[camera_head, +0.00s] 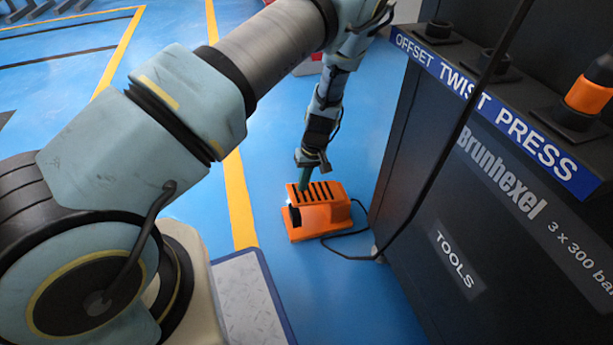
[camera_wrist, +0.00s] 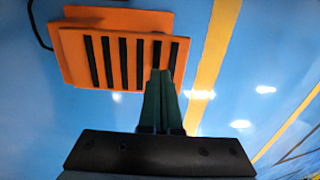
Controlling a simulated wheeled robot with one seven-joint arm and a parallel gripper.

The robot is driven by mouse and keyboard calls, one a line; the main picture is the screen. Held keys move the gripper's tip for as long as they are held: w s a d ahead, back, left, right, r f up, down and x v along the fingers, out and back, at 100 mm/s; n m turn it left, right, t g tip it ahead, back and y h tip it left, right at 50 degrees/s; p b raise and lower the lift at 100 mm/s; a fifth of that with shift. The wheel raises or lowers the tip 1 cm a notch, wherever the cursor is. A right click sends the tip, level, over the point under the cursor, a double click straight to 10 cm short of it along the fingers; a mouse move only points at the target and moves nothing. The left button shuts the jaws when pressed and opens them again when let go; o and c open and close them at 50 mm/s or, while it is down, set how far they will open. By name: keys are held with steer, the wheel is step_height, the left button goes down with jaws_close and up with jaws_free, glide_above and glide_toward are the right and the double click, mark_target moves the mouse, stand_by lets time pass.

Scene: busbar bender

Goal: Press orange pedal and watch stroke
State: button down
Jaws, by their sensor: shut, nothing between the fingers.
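The orange pedal (camera_head: 318,213) sits on the blue floor beside the dark press cabinet. It has a slotted orange top plate with black stripes, which also fills the upper left of the wrist view (camera_wrist: 105,50). My gripper (camera_head: 304,186) points down at the left end of the pedal's top plate. In the wrist view my gripper's green fingers (camera_wrist: 162,75) are together and empty, with their tips overlapping the plate's edge near its right end. I cannot tell whether the tips touch the plate or whether it is pressed down.
The press cabinet (camera_head: 480,200) stands close on the right, marked "OFFSET TWIST PRESS" and "Brunhexel". A black cable (camera_head: 350,240) runs from the pedal to the cabinet's base. A yellow floor line (camera_head: 238,200) passes left of the pedal. An orange-and-black knob (camera_head: 590,92) stands on the cabinet top.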

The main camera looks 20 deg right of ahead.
steer(key=shift+a+f, duration=0.1)
steer(key=shift+f, duration=0.45)
steer(key=shift+a, duration=0.1)
